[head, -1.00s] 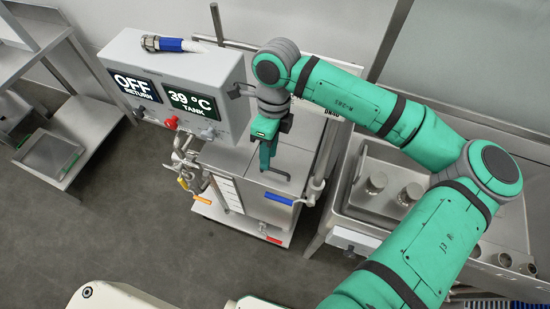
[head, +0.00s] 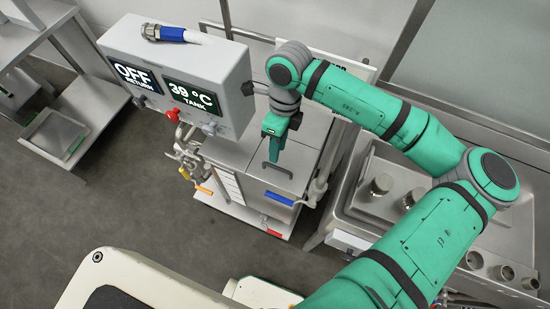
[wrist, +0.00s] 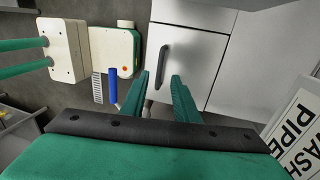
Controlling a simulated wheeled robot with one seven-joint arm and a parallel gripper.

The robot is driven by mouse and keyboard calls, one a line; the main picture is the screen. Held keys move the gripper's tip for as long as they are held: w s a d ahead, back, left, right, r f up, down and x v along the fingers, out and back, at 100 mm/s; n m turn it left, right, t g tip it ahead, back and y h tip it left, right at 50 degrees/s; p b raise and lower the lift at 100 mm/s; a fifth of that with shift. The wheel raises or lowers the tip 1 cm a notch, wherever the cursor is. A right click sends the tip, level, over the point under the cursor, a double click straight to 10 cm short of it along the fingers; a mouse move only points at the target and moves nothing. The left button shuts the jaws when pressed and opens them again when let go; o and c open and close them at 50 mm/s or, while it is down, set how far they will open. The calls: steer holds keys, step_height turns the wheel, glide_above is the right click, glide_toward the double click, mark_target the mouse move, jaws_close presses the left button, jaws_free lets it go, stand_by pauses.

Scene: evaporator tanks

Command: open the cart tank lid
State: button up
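The cart tank lid (head: 306,163) is a flat steel panel on top of the cart, lying closed, with a dark bar handle (head: 278,170) near its front edge. In the wrist view the lid (wrist: 197,52) fills the top middle, with its handle (wrist: 162,66) running up and down. My gripper (head: 273,158) hangs above the lid, just behind the handle in the head view. In the wrist view my gripper (wrist: 160,82) is open, its two green fingers apart with the handle in line with the gap. No contact with the handle can be made out.
A control box (head: 180,75) reading OFF and 39 °C stands left of my gripper, a blue-ended hose fitting (head: 165,33) on top. A blue lever (head: 279,198) sits at the cart's front edge. A steel sink bench (head: 375,205) stands right. Floor at front left is clear.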

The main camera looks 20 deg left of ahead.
mark_target(284, 160)
steer(key=shift+s+a+f, duration=0.1)
steer(key=shift+s+f, duration=0.1)
steer(key=shift+f, duration=0.85)
steer(key=shift+s+d+f, duration=0.1)
steer(key=shift+s+f, duration=0.15)
steer(key=shift+f, duration=0.75)
steer(key=shift+s+a+f, duration=0.1)
steer(key=shift+s+f, duration=0.1)
steer(key=shift+f, duration=0.85)
jaws_close()
